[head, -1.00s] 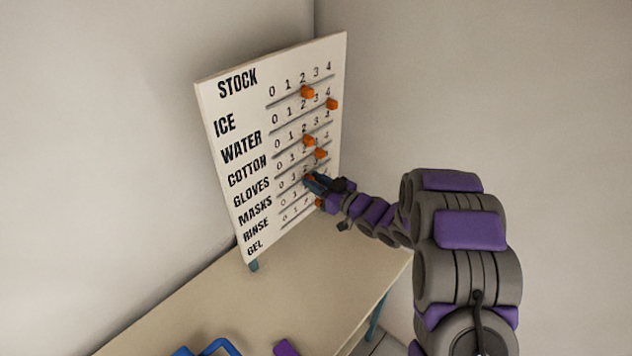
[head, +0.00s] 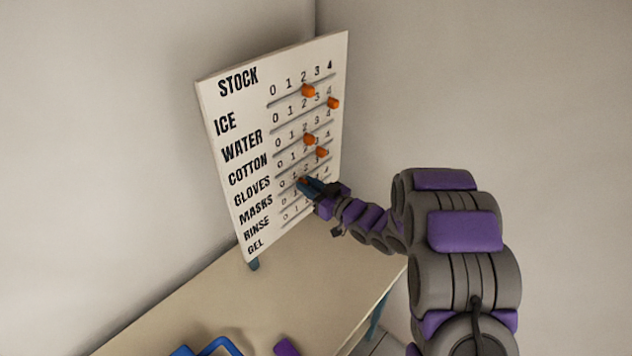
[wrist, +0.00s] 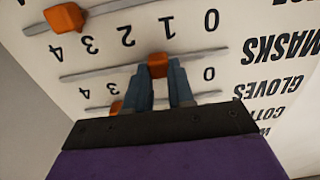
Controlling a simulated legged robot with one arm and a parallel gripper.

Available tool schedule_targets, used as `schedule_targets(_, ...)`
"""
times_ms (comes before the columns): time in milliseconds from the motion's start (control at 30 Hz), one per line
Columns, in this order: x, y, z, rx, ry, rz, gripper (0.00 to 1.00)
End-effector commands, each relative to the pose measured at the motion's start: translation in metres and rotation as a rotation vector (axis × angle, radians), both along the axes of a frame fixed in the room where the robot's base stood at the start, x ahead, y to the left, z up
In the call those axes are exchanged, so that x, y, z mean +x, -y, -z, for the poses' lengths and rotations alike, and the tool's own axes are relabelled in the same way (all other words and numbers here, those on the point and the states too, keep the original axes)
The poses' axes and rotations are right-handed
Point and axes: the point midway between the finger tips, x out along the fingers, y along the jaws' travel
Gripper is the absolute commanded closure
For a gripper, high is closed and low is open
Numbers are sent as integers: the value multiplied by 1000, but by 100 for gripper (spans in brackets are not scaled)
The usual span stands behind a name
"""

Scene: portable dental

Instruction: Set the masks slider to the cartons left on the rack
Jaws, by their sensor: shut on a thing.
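The white STOCK board (head: 234,110) stands on the table with labelled rows and numbered slots from 0 to 4. My gripper (head: 305,185) is at the MASKS row. In the wrist view, which is upside down, its blue fingers (wrist: 160,85) are shut on the orange masks slider (wrist: 157,65). The slider sits on its line between about 1 and 2. Those two digits of its row are hidden by the fingers, so the exact setting is unclear. No rack or cartons are in view.
Other orange sliders sit on the board: ice (head: 308,91), water (head: 333,103), cotton (head: 310,139) and gloves (head: 321,153). Another slider (wrist: 65,18) is on the adjacent line. The tabletop (head: 240,295) is mostly bare, with a blue object (head: 225,345) at its front.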

Motion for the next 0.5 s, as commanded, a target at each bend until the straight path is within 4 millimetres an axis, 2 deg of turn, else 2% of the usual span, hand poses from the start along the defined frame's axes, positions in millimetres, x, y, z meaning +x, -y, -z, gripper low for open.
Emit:
schedule_targets(100,-11,-8,-1,-1,0,-1,100)
schedule_targets(367,-11,-9,-1,-1,3,1,100)
schedule_targets(400,-11,-8,-1,-1,3,1,76)
schedule_targets(500,-11,-8,-1,0,2,1,67)
